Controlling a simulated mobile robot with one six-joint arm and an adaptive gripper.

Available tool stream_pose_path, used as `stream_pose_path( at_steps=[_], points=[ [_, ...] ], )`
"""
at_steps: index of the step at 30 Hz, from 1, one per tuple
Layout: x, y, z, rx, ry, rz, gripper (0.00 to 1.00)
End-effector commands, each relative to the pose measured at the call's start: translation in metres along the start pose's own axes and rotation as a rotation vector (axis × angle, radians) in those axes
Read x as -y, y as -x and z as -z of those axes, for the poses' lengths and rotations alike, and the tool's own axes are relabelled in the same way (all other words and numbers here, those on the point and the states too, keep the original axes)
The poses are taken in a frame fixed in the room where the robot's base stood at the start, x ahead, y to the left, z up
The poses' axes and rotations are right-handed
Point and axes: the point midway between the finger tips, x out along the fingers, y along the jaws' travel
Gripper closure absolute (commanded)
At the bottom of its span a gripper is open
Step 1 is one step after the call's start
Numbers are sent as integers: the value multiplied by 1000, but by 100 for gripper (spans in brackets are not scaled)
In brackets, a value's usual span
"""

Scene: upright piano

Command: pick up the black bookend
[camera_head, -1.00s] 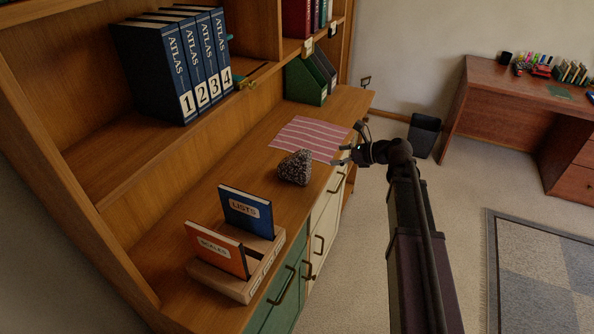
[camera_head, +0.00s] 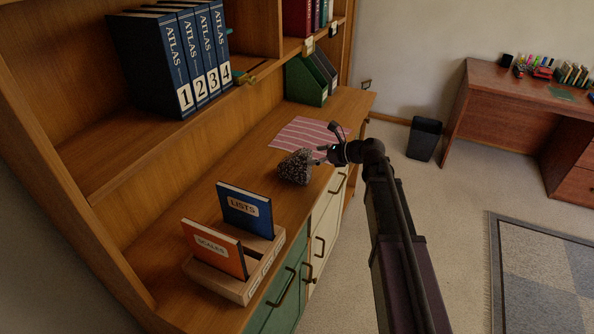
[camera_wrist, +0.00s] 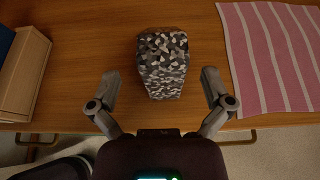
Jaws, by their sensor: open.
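The black bookend (camera_head: 295,167) is a block speckled black, grey and white, standing on the wooden counter near its front edge. In the wrist view, the bookend (camera_wrist: 163,66) is at upper centre. My gripper (camera_wrist: 160,90) is open, with one finger on each side of the bookend's near end and visible gaps between. In the head view, my gripper (camera_head: 327,148) is just right of the bookend. The fingers partly overlap its right side there, and I cannot tell whether they touch it.
A pink striped cloth (camera_head: 308,134) lies behind the bookend. A wooden holder (camera_head: 222,285) with orange and blue books stands to the front left. Blue atlas volumes (camera_head: 165,65) stand on the shelf above.

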Motion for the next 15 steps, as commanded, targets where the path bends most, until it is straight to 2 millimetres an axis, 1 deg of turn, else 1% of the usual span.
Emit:
stream_pose_path(
  at_steps=[3, 12, 15],
  points=[
    [0, -3, 0, 0, 0, 0, 0],
    [0, -3, 0, 0, 0, 0, 0],
    [0, -7, 0, 0, 0, 0, 0]
  ],
)
